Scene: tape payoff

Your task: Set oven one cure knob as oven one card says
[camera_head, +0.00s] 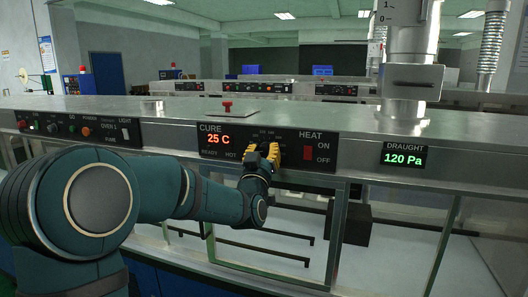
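The oven one cure panel (232,153) is a black strip on the front of the steel hood, with a red display (219,139) reading 25 C. My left gripper (268,153) has yellow fingers and is up against the panel, just right of the display, at the dial markings. The cure knob is hidden behind the fingers, and I cannot tell whether they are closed on it. No oven one card can be made out. My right gripper is not in view.
A red HEAT switch (308,153) sits close right of my gripper. A green draught display (404,156) reads 120 Pa. A steel duct (409,80) rises from the hood top. Glass panes lie below.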

